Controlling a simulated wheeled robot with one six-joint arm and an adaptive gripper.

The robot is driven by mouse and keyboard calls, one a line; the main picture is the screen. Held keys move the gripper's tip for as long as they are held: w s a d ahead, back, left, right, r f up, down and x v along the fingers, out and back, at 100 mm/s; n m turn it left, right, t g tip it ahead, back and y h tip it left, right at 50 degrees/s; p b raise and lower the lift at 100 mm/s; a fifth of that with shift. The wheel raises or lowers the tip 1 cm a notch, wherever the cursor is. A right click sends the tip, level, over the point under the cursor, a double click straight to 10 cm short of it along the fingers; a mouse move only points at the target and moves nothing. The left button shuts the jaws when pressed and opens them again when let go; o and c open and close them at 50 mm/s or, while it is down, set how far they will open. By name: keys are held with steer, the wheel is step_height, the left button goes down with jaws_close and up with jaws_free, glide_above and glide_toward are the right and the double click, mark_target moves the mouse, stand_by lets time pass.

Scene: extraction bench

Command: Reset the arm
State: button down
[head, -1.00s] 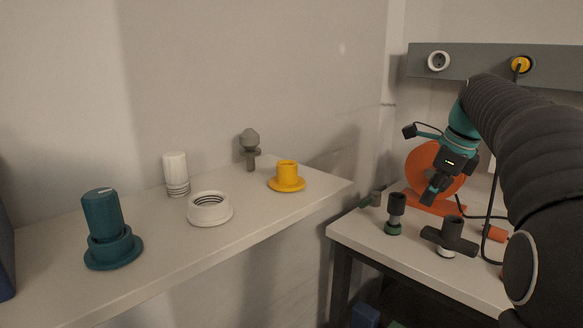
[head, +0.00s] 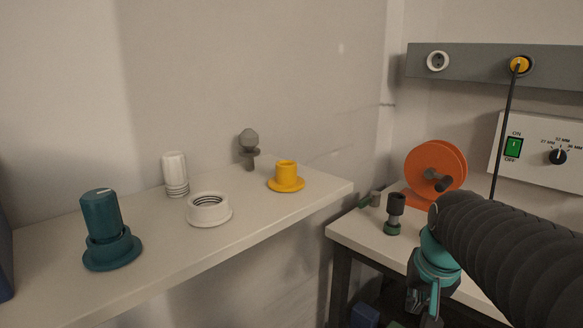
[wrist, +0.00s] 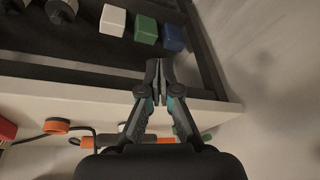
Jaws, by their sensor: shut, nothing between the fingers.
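My gripper (head: 428,312) is low at the front of the right-hand bench in the head view, teal and dark, pointing down and partly cut off by the frame's bottom edge. In the wrist view my gripper (wrist: 158,82) has its two dark fingers together with nothing between them. My arm in its ribbed black sleeve reaches in from the right in the head view. It hides part of the bench top.
A bench (head: 352,232) has an orange reel (head: 423,165) and a dark fitting (head: 394,212) on it. A shelf (head: 175,258) at left holds a teal part (head: 103,222) and a yellow flanged part (head: 286,178). White (wrist: 112,20), green (wrist: 146,30) and blue (wrist: 173,37) blocks lie below the bench.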

steer(key=s+a+f+n+t, duration=0.1)
steer(key=s+a+n, duration=0.1)
steer(key=s, duration=0.3)
steer(key=s+a+f+n, duration=0.1)
steer(key=s+a+n, duration=0.1)
steer(key=s+a, duration=0.2)
steer(key=shift+s+a+f+t, duration=0.15)
steer(key=shift+s+a+t, duration=0.2)
steer(key=shift+s, duration=0.8)
steer(key=shift+d, duration=0.1)
stand_by(0.5)
